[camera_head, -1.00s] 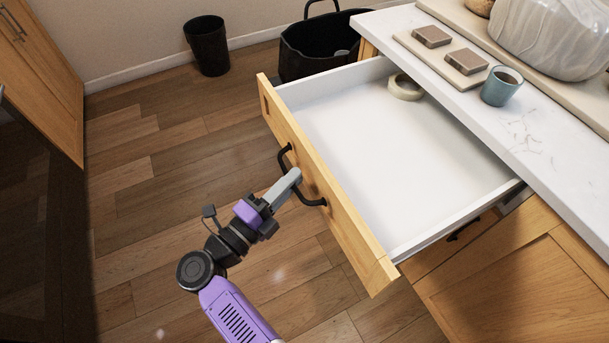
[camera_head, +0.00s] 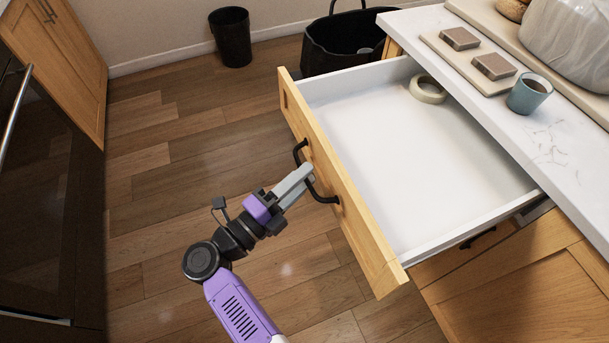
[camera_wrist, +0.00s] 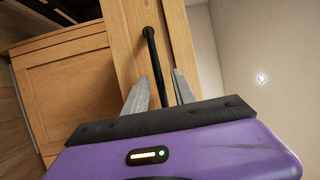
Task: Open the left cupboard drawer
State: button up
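The wooden drawer (camera_head: 345,205) is pulled far out from the cupboard, with its white inside showing. Its black bar handle (camera_head: 323,198) is on the front face. My gripper (camera_head: 306,173) is at the middle of this handle, its two grey fingers slightly parted. In the wrist view, the handle (camera_wrist: 151,45) runs between the fingers, with a narrow gap on each side. The gripper looks open around the handle rather than clamped on it. The middle of the handle is partly hidden by the fingers in the head view.
A roll of tape (camera_head: 427,90) lies at the drawer's far end. The marble counter (camera_head: 550,145) holds a blue cup (camera_head: 528,94) and a board with two brown blocks. A black bin (camera_head: 231,37) and black tub (camera_head: 342,42) stand behind. Wooden floor left of the drawer is clear.

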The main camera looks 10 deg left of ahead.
jog(key=v, duration=0.7)
jog(key=shift+b, duration=0.4)
